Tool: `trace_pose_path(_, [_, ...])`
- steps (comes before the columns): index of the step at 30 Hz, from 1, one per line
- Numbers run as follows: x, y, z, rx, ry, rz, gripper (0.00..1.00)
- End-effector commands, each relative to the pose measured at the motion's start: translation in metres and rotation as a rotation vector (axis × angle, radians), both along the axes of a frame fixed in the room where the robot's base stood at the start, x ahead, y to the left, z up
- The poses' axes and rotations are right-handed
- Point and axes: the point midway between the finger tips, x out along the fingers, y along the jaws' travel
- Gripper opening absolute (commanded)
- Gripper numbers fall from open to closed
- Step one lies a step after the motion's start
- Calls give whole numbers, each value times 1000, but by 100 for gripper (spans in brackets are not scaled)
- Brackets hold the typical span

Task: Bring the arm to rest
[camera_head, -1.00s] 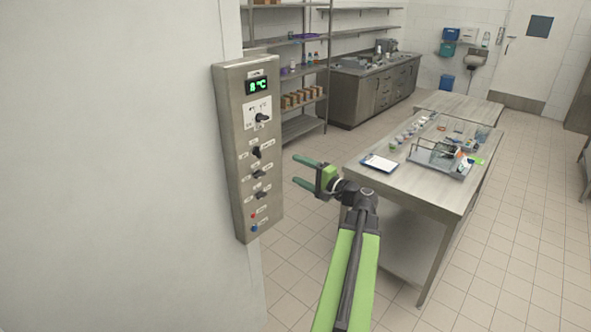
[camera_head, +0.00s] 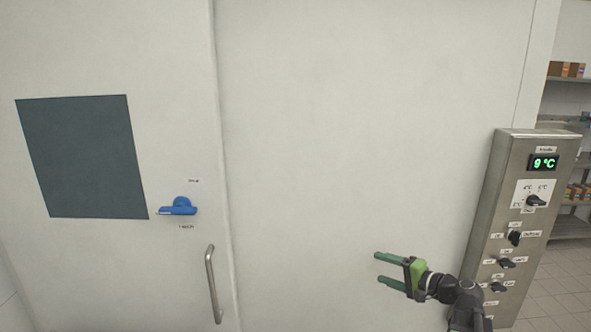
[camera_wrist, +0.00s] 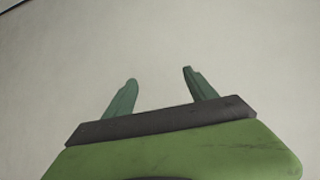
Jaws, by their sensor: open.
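My gripper (camera_head: 382,269) is open and empty in the lower right of the head view. Its two green fingers point left, in front of the plain white wall panel (camera_head: 350,130). In the wrist view the two fingers (camera_wrist: 160,92) stand apart with only a pale blank surface beyond them. My arm's dark wrist joints show at the lower right of the head view; the rest of the arm is out of frame.
A steel control panel (camera_head: 511,230) with a green 9 °C display (camera_head: 544,163) and several dark knobs stands right of my gripper. At left is a white door with a dark window (camera_head: 82,157), blue latch (camera_head: 178,207) and metal handle (camera_head: 213,285). Shelves (camera_head: 570,140) show at far right.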

Motion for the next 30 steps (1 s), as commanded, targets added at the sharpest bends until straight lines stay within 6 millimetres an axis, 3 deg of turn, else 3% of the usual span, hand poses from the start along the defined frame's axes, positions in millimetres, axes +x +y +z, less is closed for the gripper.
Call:
trace_pose_path(1, [3, 46, -20, -50, 33, 83, 65])
trace_pose_path(6, [-14, 171, -85, -279, 157, 345, 65])
trace_pose_path(9, [-37, 223, -124, -446, 231, 491, 65])
trace_pose_path(12, [-69, 256, -165, -659, 319, 631, 65])
trace_pose_path(15, [-95, 248, -192, -864, 416, 711, 65])
trace_pose_path(21, [-123, 179, -209, -1131, 608, 724, 65])
trace_pose_path(23, [-128, 167, -210, -1172, 645, 727, 65])
trace_pose_path(30, [-133, 160, -210, -1190, 675, 735, 65])
